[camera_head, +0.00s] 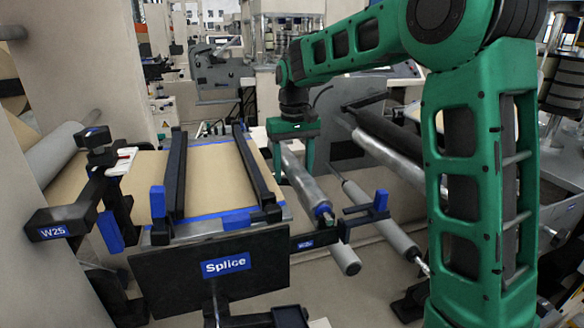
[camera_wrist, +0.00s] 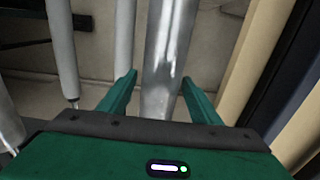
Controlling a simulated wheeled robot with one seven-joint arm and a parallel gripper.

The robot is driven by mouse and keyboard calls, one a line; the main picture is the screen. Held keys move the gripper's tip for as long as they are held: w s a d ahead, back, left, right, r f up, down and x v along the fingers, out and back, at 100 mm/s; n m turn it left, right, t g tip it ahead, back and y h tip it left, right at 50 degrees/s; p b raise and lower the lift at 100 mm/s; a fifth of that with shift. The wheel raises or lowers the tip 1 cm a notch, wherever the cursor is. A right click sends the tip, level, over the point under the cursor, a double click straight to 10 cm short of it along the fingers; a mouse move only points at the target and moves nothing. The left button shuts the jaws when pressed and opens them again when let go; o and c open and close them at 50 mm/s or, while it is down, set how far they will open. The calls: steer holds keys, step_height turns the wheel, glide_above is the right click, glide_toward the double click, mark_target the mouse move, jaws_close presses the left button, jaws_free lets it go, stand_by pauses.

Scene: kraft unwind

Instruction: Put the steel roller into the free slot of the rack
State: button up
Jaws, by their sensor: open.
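The steel roller (camera_head: 308,188) is a long shiny cylinder lying along the right side of the splice table, its near end low at a dark bracket with blue tips (camera_head: 366,209). My gripper (camera_head: 293,155) is above the far part of the roller, pointing down. In the wrist view the roller (camera_wrist: 166,55) runs between the two green fingers of my gripper (camera_wrist: 158,92). The fingers are open, one on each side, with a visible gap at the left. The bracket looks like part of the rack; which slot is free I cannot tell. The roller's far end is hidden.
The splice table (camera_head: 215,170) with brown paper and black bars stands just left of the roller. A grey roller (camera_head: 380,220) lies lower to the right. Another dark-and-silver roller (camera_head: 385,150) is mounted behind it. A black Splice panel (camera_head: 215,285) stands in front.

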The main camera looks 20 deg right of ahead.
steer(key=c, duration=1.4)
steer(key=shift+r, duration=3.8)
